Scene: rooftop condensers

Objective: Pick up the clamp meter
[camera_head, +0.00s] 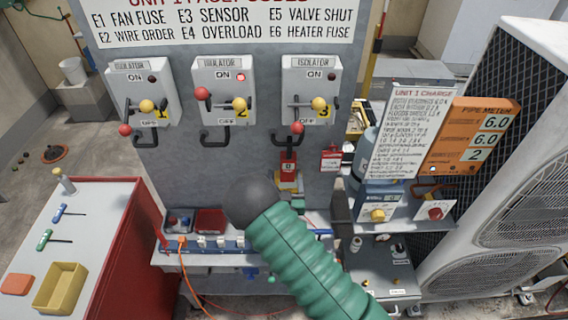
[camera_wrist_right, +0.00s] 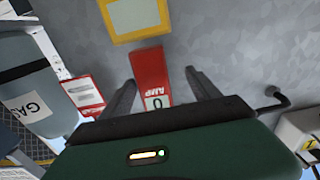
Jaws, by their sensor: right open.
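The clamp meter (camera_head: 288,164) is a small red device with a pale display reading 0, in front of the grey panel below the isolators. In the right wrist view the clamp meter (camera_wrist_right: 150,74) appears upside down, marked AMP. My right gripper (camera_wrist_right: 158,78) is open, its two dark fingers on either side of the meter in that picture. My left gripper is not in view.
A red tag (camera_head: 331,159) hangs right of the meter, and a yellow-framed item (camera_head: 287,184) is just below it. Isolator levers with red knobs (camera_head: 297,128) stick out above. A blue gas cylinder (camera_wrist_right: 28,88) stands to the side. A cluttered shelf (camera_head: 235,258) lies below.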

